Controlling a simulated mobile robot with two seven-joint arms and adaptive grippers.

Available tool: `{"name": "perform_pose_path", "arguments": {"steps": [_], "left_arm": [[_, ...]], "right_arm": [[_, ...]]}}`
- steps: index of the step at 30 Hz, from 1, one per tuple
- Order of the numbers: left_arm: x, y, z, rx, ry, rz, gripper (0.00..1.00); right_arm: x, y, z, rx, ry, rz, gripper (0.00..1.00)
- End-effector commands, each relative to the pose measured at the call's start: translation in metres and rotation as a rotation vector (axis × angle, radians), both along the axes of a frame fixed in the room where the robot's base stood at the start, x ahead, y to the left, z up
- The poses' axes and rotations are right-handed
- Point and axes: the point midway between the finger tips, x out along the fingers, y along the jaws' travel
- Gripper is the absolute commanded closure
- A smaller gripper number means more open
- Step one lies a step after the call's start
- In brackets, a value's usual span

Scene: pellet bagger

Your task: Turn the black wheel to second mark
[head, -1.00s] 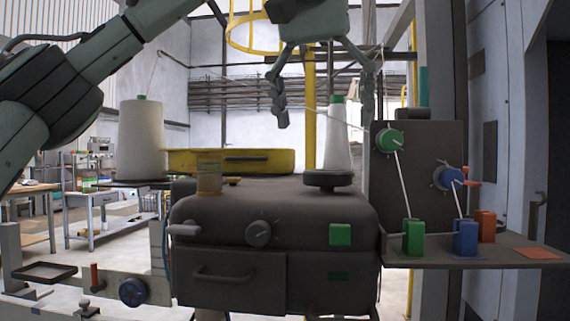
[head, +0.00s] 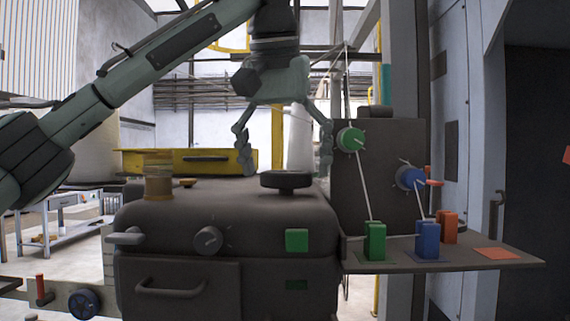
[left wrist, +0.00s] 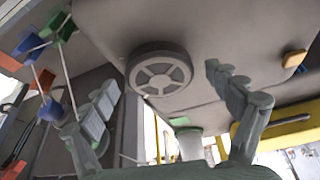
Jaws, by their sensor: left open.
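The black wheel (head: 287,182) lies flat on top of the dark machine, near its right edge. In the left wrist view the spoked wheel (left wrist: 160,74) shows whole, with nothing covering it. My left gripper (head: 285,160) is open and empty just above the wheel, fingers pointing down, one to each side. In the left wrist view its fingers (left wrist: 165,95) are spread wide and do not appear to touch the wheel. I cannot make out marks around the wheel. My right gripper is in neither view.
A thread spool (head: 158,178) and a yellow box (head: 215,160) stand left of the wheel. A white cone (head: 299,140) is behind it. A dark panel with green (head: 351,139) and blue (head: 410,178) knobs and taut cords rises at right, above a shelf (head: 440,258) with coloured blocks.

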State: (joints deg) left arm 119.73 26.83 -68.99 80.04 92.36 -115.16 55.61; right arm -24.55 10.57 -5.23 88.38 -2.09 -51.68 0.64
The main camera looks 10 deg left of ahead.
Motion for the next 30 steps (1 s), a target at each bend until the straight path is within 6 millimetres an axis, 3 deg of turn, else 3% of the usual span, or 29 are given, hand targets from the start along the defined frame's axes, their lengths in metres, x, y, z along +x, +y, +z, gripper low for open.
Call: {"name": "perform_pose_path", "arguments": {"steps": [4, 15, 30], "left_arm": [[0.000, 0.000, 0.000, 0.000, 0.000, 0.000, 0.14], [0.000, 0.000, 0.000, 0.000, 0.000, 0.000, 0.60], [0.000, 0.001, 0.000, 0.000, 0.001, -0.133, 0.61]], "right_arm": [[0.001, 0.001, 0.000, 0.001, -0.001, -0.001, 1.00], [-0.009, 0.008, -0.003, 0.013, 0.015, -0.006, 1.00], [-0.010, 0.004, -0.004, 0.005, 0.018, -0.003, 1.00]]}}
